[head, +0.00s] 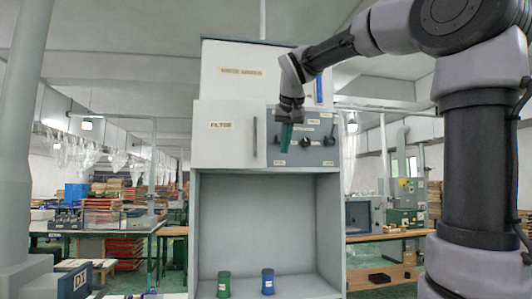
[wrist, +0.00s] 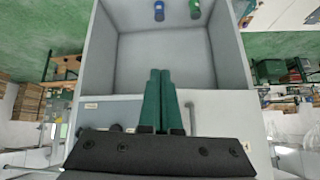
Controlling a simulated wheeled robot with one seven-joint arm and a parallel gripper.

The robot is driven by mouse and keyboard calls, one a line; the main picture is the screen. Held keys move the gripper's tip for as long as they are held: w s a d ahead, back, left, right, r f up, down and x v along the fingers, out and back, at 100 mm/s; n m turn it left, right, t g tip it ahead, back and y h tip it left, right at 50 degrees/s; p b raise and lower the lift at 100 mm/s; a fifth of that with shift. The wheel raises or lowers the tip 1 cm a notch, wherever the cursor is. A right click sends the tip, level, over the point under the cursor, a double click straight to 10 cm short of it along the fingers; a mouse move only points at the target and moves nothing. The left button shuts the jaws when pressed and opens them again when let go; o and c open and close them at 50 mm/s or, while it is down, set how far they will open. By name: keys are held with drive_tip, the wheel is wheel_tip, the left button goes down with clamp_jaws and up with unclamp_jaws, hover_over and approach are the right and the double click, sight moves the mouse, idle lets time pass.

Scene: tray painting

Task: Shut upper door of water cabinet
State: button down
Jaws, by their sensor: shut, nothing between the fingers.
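The grey-white water cabinet (head: 194,230) stands in the middle of the head view. Its upper door (head: 225,85) is a pale panel with a label, and a blue handle (head: 319,88) shows at its right side. My arm hides part of this door, and I cannot tell whether it stands ajar. My gripper (head: 285,149) points down in front of the knob panel, below the upper door. Its green fingers are together and empty, as the wrist view also shows (wrist: 160,72). The wrist view does not clearly show the upper door.
The filter door (head: 223,145) with a grey bar handle (head: 255,137) is left of my gripper. The knob panel (head: 318,155) is behind it. A green cup (head: 224,285) and a blue cup (head: 268,281) stand in the open lower bay. Workbenches stand farther back on both sides.

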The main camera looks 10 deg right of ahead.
drive_tip(key=w+a+r+t+h, duration=0.1)
drive_tip(key=w+a+r, duration=0.3)
drive_tip(key=w+r, duration=0.35)
drive_tip(key=w+r+x, duration=0.1)
drive_tip(key=r+x, duration=0.1)
drive_tip(key=x, duration=1.1)
drive_tip(key=shift+w+d, duration=0.25)
drive_tip(key=shift+w, duration=0.3)
drive_tip(key=shift+f, duration=0.15)
